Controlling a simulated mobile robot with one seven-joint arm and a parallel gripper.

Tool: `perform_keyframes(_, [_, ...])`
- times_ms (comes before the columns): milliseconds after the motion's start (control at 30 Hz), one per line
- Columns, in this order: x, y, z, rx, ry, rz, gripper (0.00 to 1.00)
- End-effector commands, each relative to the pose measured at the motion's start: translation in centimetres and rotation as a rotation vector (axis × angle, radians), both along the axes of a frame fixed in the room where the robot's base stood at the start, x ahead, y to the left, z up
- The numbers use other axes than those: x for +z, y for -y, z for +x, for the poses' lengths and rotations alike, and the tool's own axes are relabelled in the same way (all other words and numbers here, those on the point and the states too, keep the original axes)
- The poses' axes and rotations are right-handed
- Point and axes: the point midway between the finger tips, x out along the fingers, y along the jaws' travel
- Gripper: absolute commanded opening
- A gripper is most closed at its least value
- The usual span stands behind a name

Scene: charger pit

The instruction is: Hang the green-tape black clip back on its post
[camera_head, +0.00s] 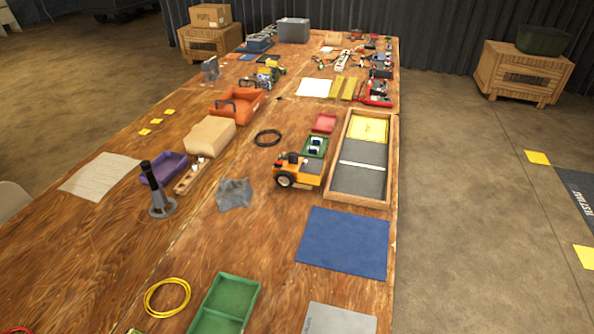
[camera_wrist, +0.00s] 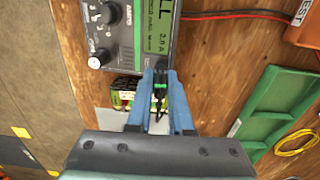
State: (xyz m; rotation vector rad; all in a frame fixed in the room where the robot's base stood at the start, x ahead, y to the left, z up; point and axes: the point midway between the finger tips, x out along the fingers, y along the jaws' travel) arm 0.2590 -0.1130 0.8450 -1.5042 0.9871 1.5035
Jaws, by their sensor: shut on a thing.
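In the wrist view my gripper (camera_wrist: 160,76) has its two blue fingers shut on a small black clip with green tape (camera_wrist: 160,87). The clip is at the fingertips, at the lower edge of a charger (camera_wrist: 123,55) with knobs and a lit green display reading 2.0 A. I cannot tell whether the clip touches the charger. No post for the clip can be made out there; the fingers and clip may hide it. In the head view neither gripper nor charger shows. A black upright cylinder on a grey base (camera_head: 158,190) stands at the left there.
In the wrist view a green and black block (camera_wrist: 122,88) sits left of the fingers. A green tray (camera_wrist: 275,108) and yellow cable loop (camera_wrist: 297,142) lie right; an orange box (camera_wrist: 305,22) is top right. In the head view a blue mat (camera_head: 344,242) lies bare near the table's right edge.

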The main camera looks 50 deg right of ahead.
Motion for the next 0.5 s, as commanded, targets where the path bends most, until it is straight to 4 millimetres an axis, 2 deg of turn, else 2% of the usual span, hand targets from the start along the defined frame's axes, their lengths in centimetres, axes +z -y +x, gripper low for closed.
perform_keyframes(133, [0.00,0.01,0.00,0.000,0.000,0.000,0.00])
perform_keyframes(167, [0.00,0.01,0.00,0.000,0.000,0.000,0.25])
perform_keyframes(333, [0.00,0.00,-0.01,0.000,0.000,0.000,0.54])
perform_keyframes(500, [0.00,0.00,-0.01,0.000,0.000,0.000,0.54])
